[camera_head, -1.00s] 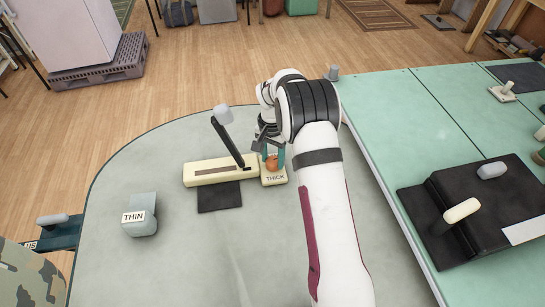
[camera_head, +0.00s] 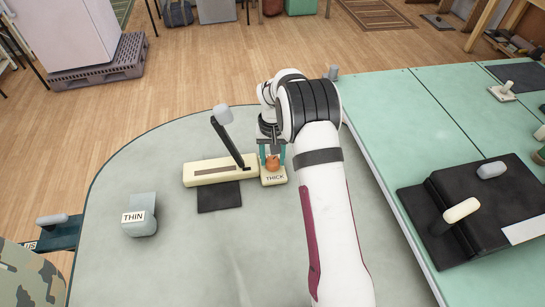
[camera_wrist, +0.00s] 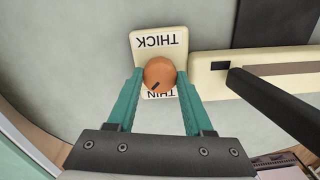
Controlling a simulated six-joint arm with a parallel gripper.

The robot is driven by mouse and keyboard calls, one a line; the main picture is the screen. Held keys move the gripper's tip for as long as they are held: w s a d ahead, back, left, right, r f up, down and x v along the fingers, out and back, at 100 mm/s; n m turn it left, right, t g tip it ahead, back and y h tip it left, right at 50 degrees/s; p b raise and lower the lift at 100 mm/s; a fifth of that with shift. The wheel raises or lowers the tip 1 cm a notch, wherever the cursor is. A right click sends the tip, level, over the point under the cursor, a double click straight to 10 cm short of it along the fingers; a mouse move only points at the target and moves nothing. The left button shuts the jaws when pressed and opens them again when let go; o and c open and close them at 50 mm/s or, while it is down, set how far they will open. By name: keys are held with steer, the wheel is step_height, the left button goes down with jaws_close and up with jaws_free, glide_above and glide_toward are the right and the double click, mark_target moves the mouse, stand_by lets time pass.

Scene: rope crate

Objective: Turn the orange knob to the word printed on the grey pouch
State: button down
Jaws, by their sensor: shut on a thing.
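The orange knob (camera_head: 272,163) sits on a small cream plate (camera_head: 268,181) on the grey-green table. My gripper (camera_head: 273,153) is above it with teal fingers shut on its two sides; the wrist view also shows the gripper (camera_wrist: 160,82) around the knob (camera_wrist: 160,71). In the wrist view the plate (camera_wrist: 137,52) reads THICK at the top, upside down, and THIN at the bottom, partly covered by the knob. The knob's dark mark points down and slightly left, towards THIN. The grey pouch (camera_head: 143,205) lies left on the table, its white label reading THIN.
A cream slotted box (camera_head: 207,174) with a tilted black lever (camera_head: 229,143) stands just left of the knob plate. A dark mat (camera_head: 219,197) lies in front of it. The table's front middle is clear. A green table (camera_head: 385,110) with black equipment is at the right.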

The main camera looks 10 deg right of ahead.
stand_by(0.3)
steer(key=shift+c, duration=1.5)
jaws_free()
